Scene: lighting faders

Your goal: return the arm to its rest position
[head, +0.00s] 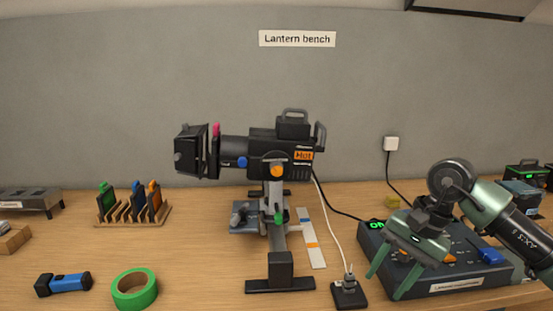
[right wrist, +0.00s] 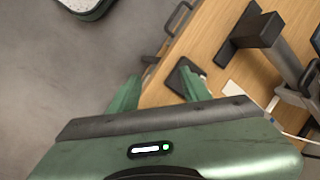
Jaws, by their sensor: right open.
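My right arm comes in from the right in the head view, over the control box. My right gripper (head: 385,287) points down and to the left, with its two green fingers apart and nothing between them. It hangs at the left front part of the dark blue control box (head: 465,286) and hides part of its top; I cannot tell whether it touches. The box has a lit green display, orange knobs and a blue fader cap (head: 491,256). In the right wrist view the open fingers (right wrist: 159,88) show over the bench edge and grey floor. My left gripper is not in view.
A lantern (head: 280,150) on a stand fills the middle of the bench. A small black switch base (head: 349,293) with a white cable stands just left of my right gripper. Green tape (head: 134,291), a blue torch (head: 66,284) and a filter rack (head: 132,214) are at the left.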

